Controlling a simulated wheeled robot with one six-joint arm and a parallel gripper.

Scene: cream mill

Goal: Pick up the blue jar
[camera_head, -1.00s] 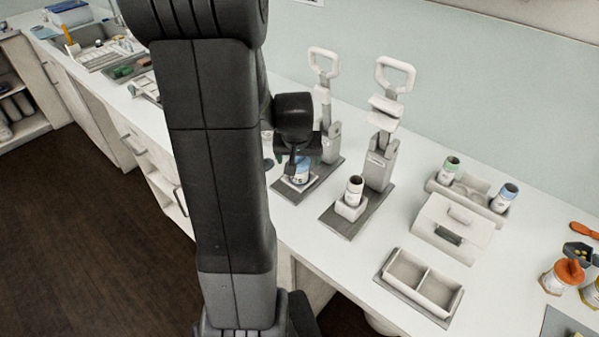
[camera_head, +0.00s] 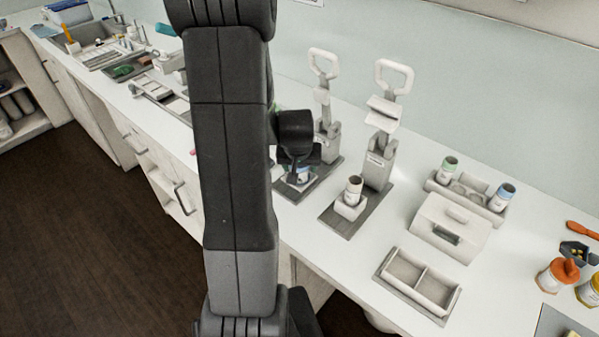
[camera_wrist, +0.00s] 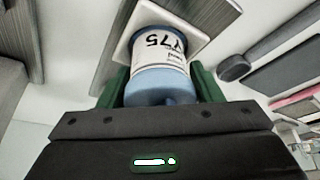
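The blue jar (camera_wrist: 160,84) stands in the wrist view with its blue end toward me and a white label marked "Y75", upside down in the picture. In the head view the jar (camera_head: 302,173) is on the base of the left hand press (camera_head: 326,110), partly hidden by my gripper (camera_head: 298,163). My gripper's green fingers stand on either side of the jar, close to its sides. They look open around it, and I cannot see firm contact. The jar still rests on a white square seat (camera_wrist: 195,45).
A second press (camera_head: 380,150) with a dark-topped jar (camera_head: 354,188) stands just right. Further right are a jar rack (camera_head: 470,196), a white box (camera_head: 447,228) and a two-compartment tray (camera_head: 405,270). The counter between them is partly clear.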

